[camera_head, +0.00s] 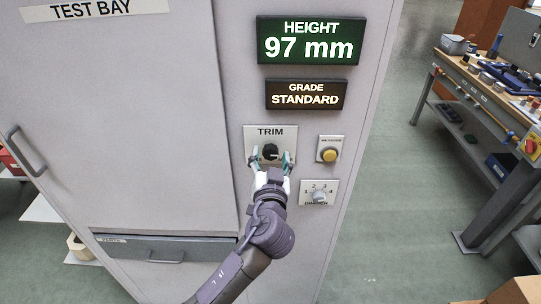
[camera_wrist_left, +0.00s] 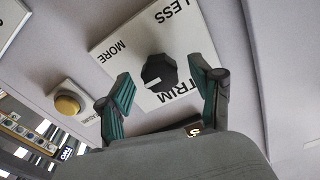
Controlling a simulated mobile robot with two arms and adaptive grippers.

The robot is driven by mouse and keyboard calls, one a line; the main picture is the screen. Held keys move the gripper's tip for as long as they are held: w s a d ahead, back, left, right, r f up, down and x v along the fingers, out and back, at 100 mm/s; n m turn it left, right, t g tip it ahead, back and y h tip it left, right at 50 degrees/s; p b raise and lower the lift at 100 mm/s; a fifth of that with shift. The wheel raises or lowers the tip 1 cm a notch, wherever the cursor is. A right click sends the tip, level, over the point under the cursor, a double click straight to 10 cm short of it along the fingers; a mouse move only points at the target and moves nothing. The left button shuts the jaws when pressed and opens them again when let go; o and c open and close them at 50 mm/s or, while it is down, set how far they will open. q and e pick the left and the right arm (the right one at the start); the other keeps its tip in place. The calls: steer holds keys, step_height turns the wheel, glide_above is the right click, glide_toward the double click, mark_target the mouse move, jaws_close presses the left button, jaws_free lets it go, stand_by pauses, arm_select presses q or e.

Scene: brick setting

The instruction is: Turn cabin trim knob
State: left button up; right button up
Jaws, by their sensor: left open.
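The black trim knob (camera_head: 270,152) sits on a white plate marked TRIM (camera_head: 270,133) on the grey cabinet front. In the left wrist view the knob (camera_wrist_left: 159,73) is dark and faceted with a pale pointer mark, and its plate (camera_wrist_left: 112,52) reads LESS and MORE. My left gripper (camera_head: 270,163) is open at the plate, with one finger on each side of the knob. In the left wrist view the gripper (camera_wrist_left: 165,88) shows clear gaps between its teal pads and the knob. My right gripper is not in view.
A yellow button (camera_head: 329,155) and a numbered selector (camera_head: 319,196) sit right of the trim plate. Displays above read HEIGHT 97 mm (camera_head: 310,41) and GRADE STANDARD (camera_head: 306,95). A drawer (camera_head: 166,250) is at lower left. A workbench (camera_head: 480,85) stands at right, across open floor.

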arm_select(q)
steer(key=c, duration=1.1)
steer(key=shift+c, duration=0.2)
steer(key=shift+m, duration=0.4)
steer(key=shift+m, duration=0.9)
steer(key=m, duration=0.2)
steer(key=shift+m, duration=0.4)
steer(key=m+p, duration=0.1)
steer(key=m, duration=0.3)
steer(key=shift+r, duration=0.1)
steer(key=shift+m+p, duration=0.55)
steer(key=shift+m, duration=0.65)
